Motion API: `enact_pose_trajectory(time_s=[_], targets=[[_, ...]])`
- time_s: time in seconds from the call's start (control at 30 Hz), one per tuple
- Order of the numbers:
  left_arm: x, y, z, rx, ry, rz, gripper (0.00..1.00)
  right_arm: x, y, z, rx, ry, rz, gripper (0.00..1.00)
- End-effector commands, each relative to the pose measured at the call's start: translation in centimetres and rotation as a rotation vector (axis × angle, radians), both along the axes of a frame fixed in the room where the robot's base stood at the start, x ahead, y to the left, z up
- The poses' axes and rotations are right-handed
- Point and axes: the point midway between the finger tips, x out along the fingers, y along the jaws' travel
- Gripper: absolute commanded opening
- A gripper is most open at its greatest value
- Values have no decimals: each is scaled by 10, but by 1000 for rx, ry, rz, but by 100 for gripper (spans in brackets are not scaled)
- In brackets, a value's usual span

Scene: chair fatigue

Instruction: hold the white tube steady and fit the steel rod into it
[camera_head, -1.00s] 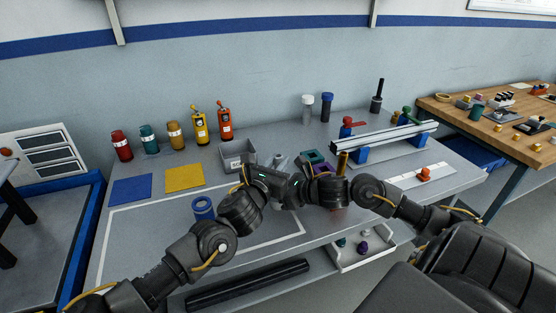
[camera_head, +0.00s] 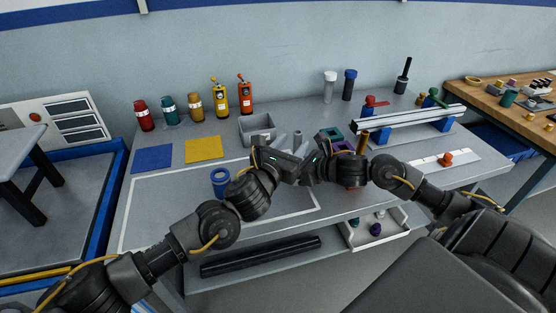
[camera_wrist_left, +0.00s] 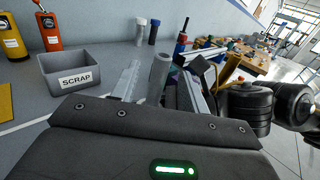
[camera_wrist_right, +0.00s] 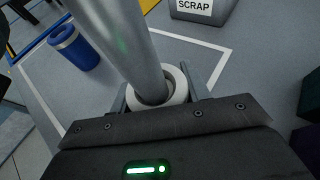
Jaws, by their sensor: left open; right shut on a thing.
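The steel rod (camera_wrist_right: 118,35) is a grey metal cylinder. In the right wrist view its lower end sits in the mouth of the white tube (camera_wrist_right: 178,89), whose rim shows around it. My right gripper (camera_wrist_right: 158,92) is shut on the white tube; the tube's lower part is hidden. In the left wrist view the rod (camera_wrist_left: 160,72) stands upright between the fingers of my left gripper (camera_wrist_left: 158,88), which is open around it. In the head view both grippers meet over the bench, the left (camera_head: 290,146) beside the right (camera_head: 308,168), and the tube is hidden.
The grey SCRAP bin (camera_head: 258,130) stands just behind my grippers. A blue cylinder (camera_head: 220,178) stands left of them. Green (camera_head: 331,134) and purple (camera_head: 343,147) blocks and an aluminium rail (camera_head: 410,126) lie right. The white-outlined bench area (camera_head: 165,205) is mostly clear.

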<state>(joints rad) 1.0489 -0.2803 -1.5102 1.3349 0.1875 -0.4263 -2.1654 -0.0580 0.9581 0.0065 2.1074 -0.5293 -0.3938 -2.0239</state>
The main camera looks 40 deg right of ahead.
Motion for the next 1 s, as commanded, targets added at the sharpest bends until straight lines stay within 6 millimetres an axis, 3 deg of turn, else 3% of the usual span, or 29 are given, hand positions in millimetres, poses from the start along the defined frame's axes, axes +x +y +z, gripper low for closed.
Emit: enact_pose_trajectory(time_s=[0.2, 0.4, 0.93, 0.97, 1.0], targets=[[-18, 39, -1, 0, 1, 0, 45, 0, 0, 0, 0, 0, 0, 23], [-31, 64, 0, 0, 1, 0, 45, 0, 0, 0, 0, 0, 0, 23], [-36, 74, 0, 1, 0, 0, 45, 0, 0, 0, 0, -1, 0, 23], [-36, 74, 0, 1, 0, 0, 45, 0, 0, 0, 0, -1, 0, 49], [-36, 74, 0, 1, 0, 0, 45, 0, 0, 0, 0, -1, 0, 54]])
